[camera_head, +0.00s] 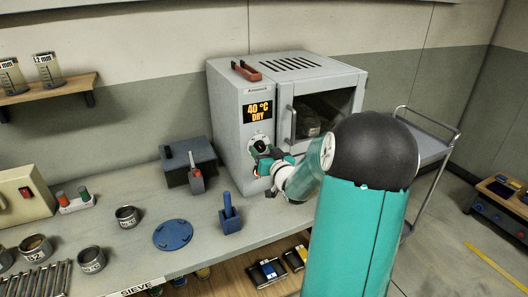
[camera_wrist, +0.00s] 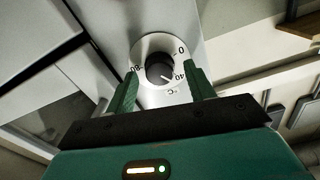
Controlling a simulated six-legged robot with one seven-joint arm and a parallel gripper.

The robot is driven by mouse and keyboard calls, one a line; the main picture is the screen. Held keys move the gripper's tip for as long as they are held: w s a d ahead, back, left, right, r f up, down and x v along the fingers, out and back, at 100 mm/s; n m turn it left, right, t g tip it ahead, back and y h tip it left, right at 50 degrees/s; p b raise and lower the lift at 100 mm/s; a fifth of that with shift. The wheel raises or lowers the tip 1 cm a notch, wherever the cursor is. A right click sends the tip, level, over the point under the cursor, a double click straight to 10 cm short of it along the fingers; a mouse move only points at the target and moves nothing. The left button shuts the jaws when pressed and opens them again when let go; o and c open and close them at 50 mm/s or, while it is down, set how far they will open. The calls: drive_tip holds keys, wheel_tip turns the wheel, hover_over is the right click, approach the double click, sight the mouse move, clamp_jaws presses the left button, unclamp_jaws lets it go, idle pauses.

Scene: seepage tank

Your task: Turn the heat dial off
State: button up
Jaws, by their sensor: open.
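The heat dial (camera_wrist: 159,70) is a dark knob on a white round scale in the wrist view. The scale shows 0, 40 and 80 and a °C mark, and a pale pointer line on the knob points toward 40. My gripper (camera_wrist: 160,88) is open, with one green finger on each side of the knob; I cannot tell whether they touch it. In the head view my gripper (camera_head: 262,150) is at the front of the grey oven (camera_head: 228,125), covering much of the dial. The oven's display (camera_head: 257,111) reads 40 °C DRY.
The oven door (camera_head: 325,118) with its handle is just right of my gripper. A dark box (camera_head: 188,163), a blue block with a peg (camera_head: 230,215) and a blue disc (camera_head: 172,235) stand on the bench. A trolley (camera_head: 430,145) is at the right.

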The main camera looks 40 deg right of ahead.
drive_tip(key=c, duration=1)
drive_tip(key=shift+o, duration=0.2)
drive_tip(key=shift+n, duration=0.3)
drive_tip(key=n, duration=0.2)
drive_tip(key=shift+n, duration=0.4)
drive_tip(key=n, duration=0.3)
drive_tip(key=shift+a+f+n, duration=0.1)
drive_tip(key=shift+n, duration=0.2)
drive_tip(key=n, duration=0.4)
drive_tip(key=shift+n, duration=1.5)
